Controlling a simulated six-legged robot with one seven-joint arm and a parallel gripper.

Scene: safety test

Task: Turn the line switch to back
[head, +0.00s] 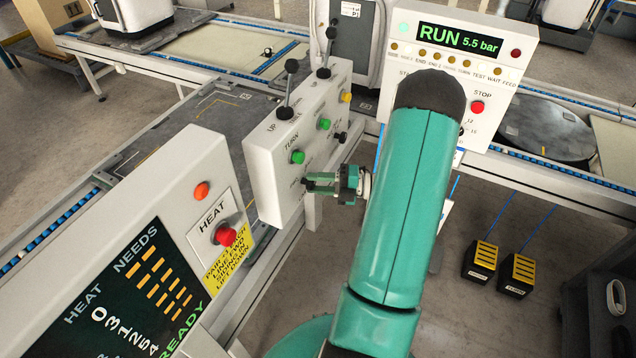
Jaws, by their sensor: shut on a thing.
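The white control box (262,165) stands in the middle of the head view, with levers, buttons and small knobs on its front. My gripper (309,184) reaches in from the right and is at the lower part of this front face. Its green jaws are shut on a small switch there, which I take to be the line switch. The jaws hide most of it, and its small lettering is unreadable, so I cannot tell which way it points.
A green button (298,157) sits just above my gripper, and a black knob (341,137) is to its upper right. The HEAT panel (180,205) stands at left. The RUN 5.5 bar panel (460,60) is at upper right. Two pedals (498,268) lie on the floor.

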